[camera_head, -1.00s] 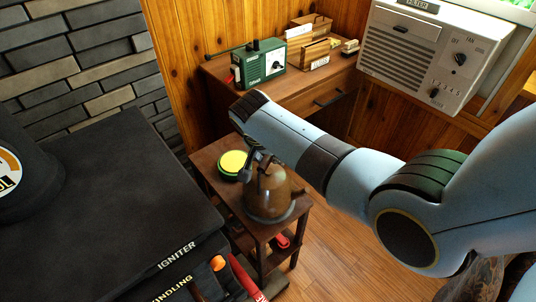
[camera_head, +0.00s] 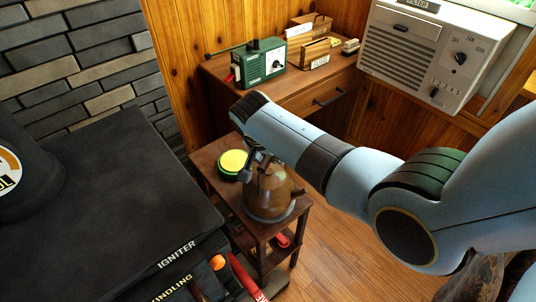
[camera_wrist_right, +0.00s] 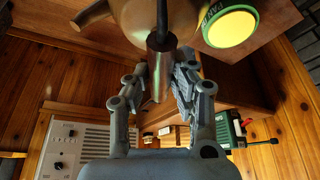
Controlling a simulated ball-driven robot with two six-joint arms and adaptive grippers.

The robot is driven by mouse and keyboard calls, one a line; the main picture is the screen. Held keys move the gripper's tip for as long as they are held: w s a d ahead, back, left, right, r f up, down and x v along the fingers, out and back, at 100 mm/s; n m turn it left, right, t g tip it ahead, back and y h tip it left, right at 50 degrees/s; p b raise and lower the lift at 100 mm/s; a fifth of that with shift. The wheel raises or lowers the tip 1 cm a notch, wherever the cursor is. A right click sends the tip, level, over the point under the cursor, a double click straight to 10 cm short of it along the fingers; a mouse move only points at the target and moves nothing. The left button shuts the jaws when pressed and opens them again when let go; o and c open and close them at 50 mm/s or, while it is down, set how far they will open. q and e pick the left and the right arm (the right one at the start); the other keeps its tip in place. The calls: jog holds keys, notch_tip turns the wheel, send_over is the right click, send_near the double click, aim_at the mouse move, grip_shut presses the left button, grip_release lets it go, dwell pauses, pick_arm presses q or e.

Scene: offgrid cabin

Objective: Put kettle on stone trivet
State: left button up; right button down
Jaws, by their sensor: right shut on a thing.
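The kettle (camera_head: 270,193), brown and metallic with a grey band at its base, stands on a small dark wooden side table (camera_head: 228,188). My right gripper (camera_head: 254,156) reaches it from above and behind, partly hidden by my arm. In the right wrist view my right gripper (camera_wrist_right: 160,84) is shut on a brown cylindrical grip (camera_wrist_right: 160,65), which appears to be the kettle's handle. The kettle body (camera_wrist_right: 130,20) shows above it there. I cannot make out a stone trivet. My left gripper is not in view.
A round green and yellow tin (camera_head: 232,163) sits close beside the kettle. A black stove (camera_head: 120,190) with a broad bare top stands to the left. A green radio (camera_head: 260,65) and wooden boxes stand on the desk (camera_head: 293,95) behind. Red items lie on the table's lower shelf.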

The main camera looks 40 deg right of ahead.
jog(key=shift+w, duration=0.1)
dwell(0.5)
jog(key=c, duration=1.1)
grip_release()
jog(key=shift+c, duration=0.2)
jog(key=shift+o, duration=0.8)
jog(key=shift+s+f, duration=0.1)
jog(key=shift+s, duration=0.1)
jog(key=o, duration=0.5)
jog(key=p+v, duration=0.7)
jog(key=shift+p, duration=0.3)
